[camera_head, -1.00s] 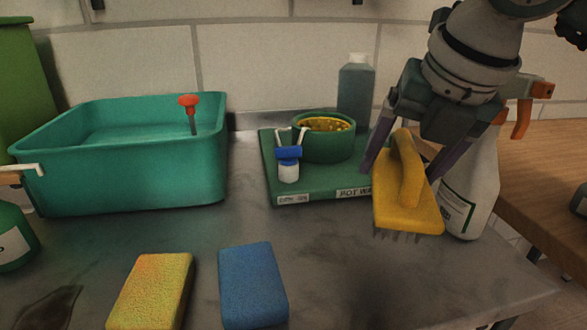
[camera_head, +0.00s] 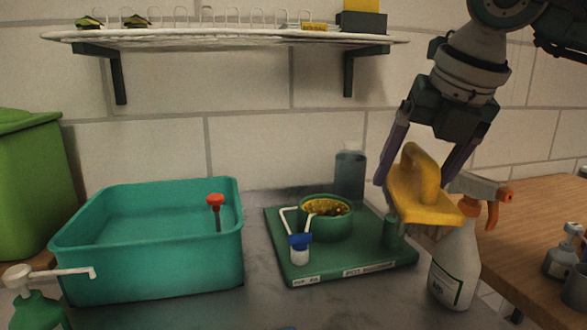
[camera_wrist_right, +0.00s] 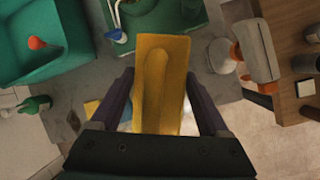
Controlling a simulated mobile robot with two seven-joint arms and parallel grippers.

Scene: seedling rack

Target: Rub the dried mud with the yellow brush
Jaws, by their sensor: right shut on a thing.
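The yellow brush (camera_head: 428,208) is held by its handle between the fingers of my right gripper (camera_head: 414,181). It hangs above the counter, bristles down, slightly tilted, partly in front of the spray bottle. In the right wrist view the brush (camera_wrist_right: 170,112) lies between the two dark fingers (camera_wrist_right: 160,76). The dried mud is outside the head view. A small dark patch (camera_wrist_right: 73,120) at the left of the wrist view may be the mud, but I cannot tell for sure. My left gripper is not in view.
A teal basin (camera_head: 150,270) with a red-topped tool stands at left. A green tray (camera_head: 345,272) holds a round pot (camera_head: 327,228). A white spray bottle (camera_head: 455,265) stands below the brush. A wall shelf (camera_head: 230,40) hangs above.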

